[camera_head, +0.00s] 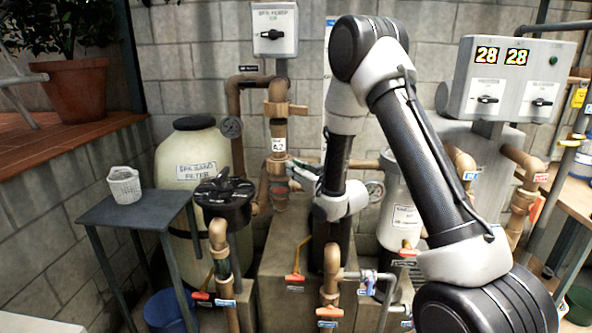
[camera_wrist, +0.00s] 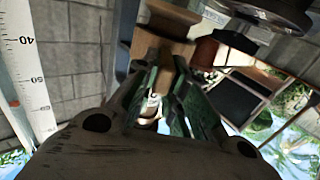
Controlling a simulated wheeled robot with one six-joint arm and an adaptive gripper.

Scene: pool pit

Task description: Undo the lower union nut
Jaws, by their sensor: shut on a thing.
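The lower union nut (camera_head: 277,166) is a brown fitting on the upright brown pipe at the back wall, just under a white label reading 42. My gripper (camera_head: 294,172) reaches it from the right and is shut on it; the fingers hide part of the nut. In the wrist view my gripper's dark green fingers (camera_wrist: 168,92) point towards the brown pipe (camera_wrist: 160,42), and the grip itself is dark and partly hidden.
A cream sand filter tank (camera_head: 193,165) and a black-lidded strainer (camera_head: 224,194) stand left of the pipe. A small table (camera_head: 110,212) holds a white basket (camera_head: 124,185).

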